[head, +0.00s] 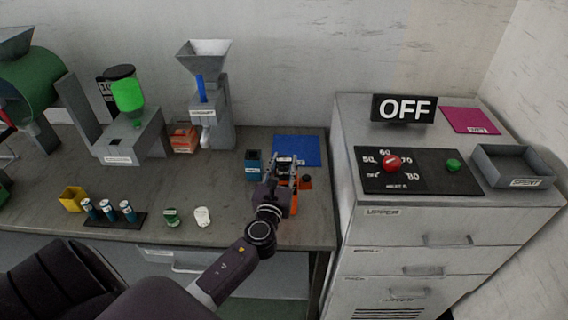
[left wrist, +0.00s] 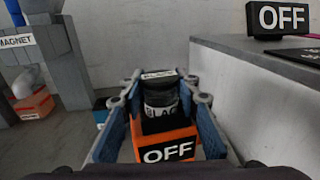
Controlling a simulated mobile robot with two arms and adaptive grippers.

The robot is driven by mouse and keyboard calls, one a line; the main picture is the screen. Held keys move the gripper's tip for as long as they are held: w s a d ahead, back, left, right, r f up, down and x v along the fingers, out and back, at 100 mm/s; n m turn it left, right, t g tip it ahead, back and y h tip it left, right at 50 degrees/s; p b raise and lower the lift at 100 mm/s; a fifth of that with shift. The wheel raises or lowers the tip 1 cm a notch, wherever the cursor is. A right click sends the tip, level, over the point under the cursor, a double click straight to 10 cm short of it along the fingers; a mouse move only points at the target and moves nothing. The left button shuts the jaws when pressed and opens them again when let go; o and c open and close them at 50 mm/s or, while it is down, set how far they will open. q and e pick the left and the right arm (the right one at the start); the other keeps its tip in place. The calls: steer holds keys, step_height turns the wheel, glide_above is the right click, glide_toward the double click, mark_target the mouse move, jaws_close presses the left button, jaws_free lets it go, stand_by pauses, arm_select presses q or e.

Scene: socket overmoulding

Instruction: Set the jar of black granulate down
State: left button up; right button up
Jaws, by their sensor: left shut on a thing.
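The jar of black granulate (left wrist: 161,96) has a dark lid and a white label reading "BLAC", partly cut off. It stands upright between the blue-padded fingers of my left gripper (left wrist: 161,118), which is shut on it. In the head view my left gripper (head: 284,172) is over the right end of the bench, in front of the blue mat (head: 298,151); its fingers hide most of the jar there. An orange block marked "OFF" (left wrist: 166,146) shows below the jar in the wrist view. I cannot tell whether the jar touches anything beneath it. My right gripper is not in view.
A dark blue container (head: 253,165) stands just left of my gripper. A green-lidded jar (head: 172,216) and a white one (head: 203,216) stand near the front edge. The grey cabinet (head: 347,150) rises to the right. The bench (head: 225,180) between machine and jars is clear.

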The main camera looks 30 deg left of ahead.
arm_select(q)
steer(key=shift+f, duration=0.2)
steer(key=o, duration=1.1)
steer(key=shift+o, duration=0.3)
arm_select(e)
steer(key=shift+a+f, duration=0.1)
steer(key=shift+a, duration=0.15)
arm_select(q)
steer(key=shift+r, duration=0.15)
steer(key=shift+s+r, duration=0.1)
steer(key=b+v, duration=0.2)
steer(key=v, duration=1)
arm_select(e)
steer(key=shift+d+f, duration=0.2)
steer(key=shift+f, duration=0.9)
